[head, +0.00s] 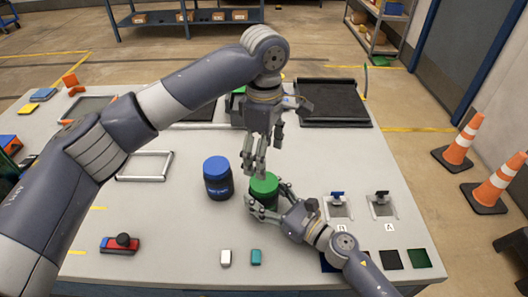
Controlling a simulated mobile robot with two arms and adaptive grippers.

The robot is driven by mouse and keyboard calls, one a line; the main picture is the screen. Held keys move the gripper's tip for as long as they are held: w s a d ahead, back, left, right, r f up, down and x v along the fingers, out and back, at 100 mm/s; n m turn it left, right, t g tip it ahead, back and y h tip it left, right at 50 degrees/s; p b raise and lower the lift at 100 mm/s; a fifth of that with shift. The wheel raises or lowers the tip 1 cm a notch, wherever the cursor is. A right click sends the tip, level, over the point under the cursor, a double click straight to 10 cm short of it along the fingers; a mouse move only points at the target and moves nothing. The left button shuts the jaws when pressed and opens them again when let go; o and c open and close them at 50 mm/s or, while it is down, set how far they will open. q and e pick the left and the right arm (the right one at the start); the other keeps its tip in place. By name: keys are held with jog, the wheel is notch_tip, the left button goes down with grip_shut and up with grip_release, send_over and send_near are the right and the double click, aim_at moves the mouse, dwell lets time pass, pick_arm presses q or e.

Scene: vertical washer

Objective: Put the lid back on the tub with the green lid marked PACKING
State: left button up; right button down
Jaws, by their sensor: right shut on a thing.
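The tub with the green lid (264,184) stands on the table near its middle. Its green top shows, but its lower body is mostly hidden by my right gripper, and no PACKING mark can be read. My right gripper (264,210) is shut around the tub's body from the near right side. My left gripper (254,168) points down just above the green lid, with its fingertips close to the lid's far edge. I cannot tell if they touch it, or how far its fingers are apart.
A blue-lidded tub (217,178) stands close on the left. A white frame (145,166) lies further left, and a red block with a black knob (120,244) is at the front left. White (226,258) and teal (256,257) small blocks lie in front. Two small fixtures (338,207) are at right.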

aim_at(264, 196)
pick_arm(q)
jog(key=shift+f, duration=4.05)
